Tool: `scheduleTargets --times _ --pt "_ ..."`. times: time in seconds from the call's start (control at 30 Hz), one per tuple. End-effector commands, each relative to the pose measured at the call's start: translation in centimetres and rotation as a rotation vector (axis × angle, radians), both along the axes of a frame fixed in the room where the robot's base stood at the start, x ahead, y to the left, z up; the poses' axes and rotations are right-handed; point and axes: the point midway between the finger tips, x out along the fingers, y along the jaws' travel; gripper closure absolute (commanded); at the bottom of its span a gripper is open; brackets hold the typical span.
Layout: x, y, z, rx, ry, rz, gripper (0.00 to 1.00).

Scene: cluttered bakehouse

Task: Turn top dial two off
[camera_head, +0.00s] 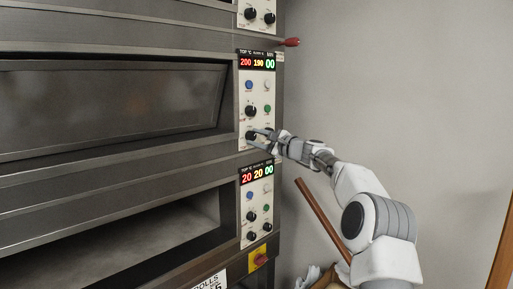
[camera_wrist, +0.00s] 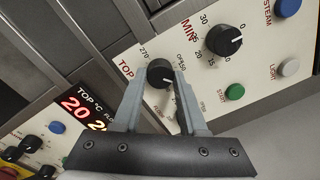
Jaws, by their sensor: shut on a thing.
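The top dial (camera_head: 251,135) is a black round knob low on the upper of the two full control panels in the head view. In the wrist view the same dial (camera_wrist: 160,73) sits beside the red word TOP. My gripper (camera_head: 260,137) reaches it from the right. In the wrist view my gripper (camera_wrist: 154,85) has one finger on each side of the dial and is shut on it. Its pointer setting is hard to read. The display (camera_head: 257,63) above it reads 200, 190 and 00.
A black minutes dial (camera_wrist: 224,40) is close by, with a green button (camera_wrist: 235,92) and a white light button (camera_wrist: 288,68). The lower panel's display (camera_head: 257,174) reads 20, 20 and 00. A red handle (camera_head: 291,42) sticks out above. The wall at right is bare.

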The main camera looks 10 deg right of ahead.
Motion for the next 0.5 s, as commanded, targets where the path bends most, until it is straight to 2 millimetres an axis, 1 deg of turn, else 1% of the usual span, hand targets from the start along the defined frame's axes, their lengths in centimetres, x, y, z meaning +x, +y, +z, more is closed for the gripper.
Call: scheduleTargets --times 0.03,0.5 --pt "0.02 -0.04 -0.36 -0.034 -0.028 -0.001 1.0" --pt "0.05 -0.07 -0.14 -0.393 -0.287 0.0 1.0"
